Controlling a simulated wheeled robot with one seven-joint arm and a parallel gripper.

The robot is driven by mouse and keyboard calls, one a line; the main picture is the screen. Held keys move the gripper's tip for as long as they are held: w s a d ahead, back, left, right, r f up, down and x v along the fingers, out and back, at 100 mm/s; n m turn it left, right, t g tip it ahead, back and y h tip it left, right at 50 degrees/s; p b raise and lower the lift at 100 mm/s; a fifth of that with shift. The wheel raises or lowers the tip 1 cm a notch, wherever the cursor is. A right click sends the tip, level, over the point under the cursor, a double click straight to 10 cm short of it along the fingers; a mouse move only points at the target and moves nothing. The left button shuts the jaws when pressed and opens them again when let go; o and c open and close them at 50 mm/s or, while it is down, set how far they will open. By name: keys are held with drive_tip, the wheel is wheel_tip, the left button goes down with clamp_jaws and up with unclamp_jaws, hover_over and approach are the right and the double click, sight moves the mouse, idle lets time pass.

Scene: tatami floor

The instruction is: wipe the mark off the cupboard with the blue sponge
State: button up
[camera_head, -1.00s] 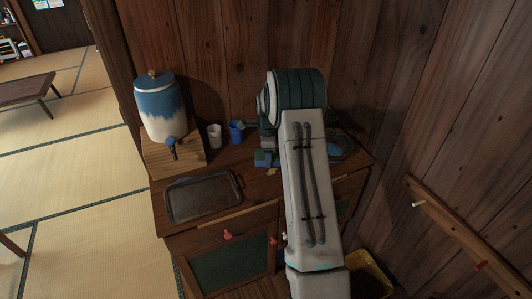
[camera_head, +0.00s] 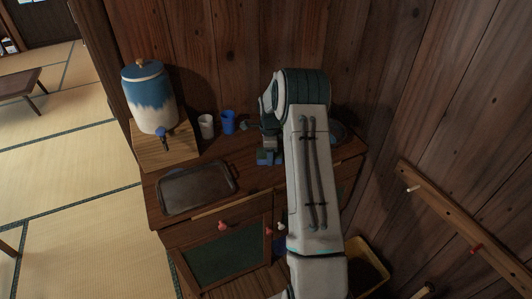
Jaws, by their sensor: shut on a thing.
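The wooden cupboard (camera_head: 252,182) stands against the plank wall, with a dark green door panel and red knobs. My gripper (camera_head: 268,152) is low over the cupboard top, right of the tray, mostly hidden by my arm. It is shut on the blue sponge (camera_head: 264,160), of which only a small part shows at the cupboard top. I cannot tell whether the sponge touches the wood. I cannot make out the mark; my arm covers much of the cupboard's right half.
A dark tray (camera_head: 197,188) lies left on the cupboard. Behind it are a blue-and-white dispenser (camera_head: 149,98) on a wooden block (camera_head: 150,152), a white cup (camera_head: 206,126) and a blue cup (camera_head: 228,122). A dark round dish (camera_head: 338,131) is behind my arm. A yellow bin (camera_head: 371,267) stands at right.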

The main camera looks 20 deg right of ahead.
sight(261, 155)
drive_tip(key=shift+d+r+p, duration=0.1)
drive_tip(key=shift+d+p, duration=0.3)
drive_tip(key=shift+a+f+b, duration=0.25)
drive_tip(key=shift+b, duration=0.15)
drive_tip(key=a, duration=0.3)
drive_tip(key=shift+a+b, duration=0.25)
drive_tip(key=shift+b, duration=0.15)
wheel_tip(261, 155, up, 3)
drive_tip(key=shift+a+f+p, duration=0.15)
drive_tip(key=shift+f+p, duration=0.05)
drive_tip(key=shift+p, duration=0.3)
drive_tip(key=shift+r+p, duration=0.35)
drive_tip(key=shift+r, duration=0.3)
drive_tip(key=shift+r+p, duration=1.05)
drive_tip(key=shift+r, duration=1.15)
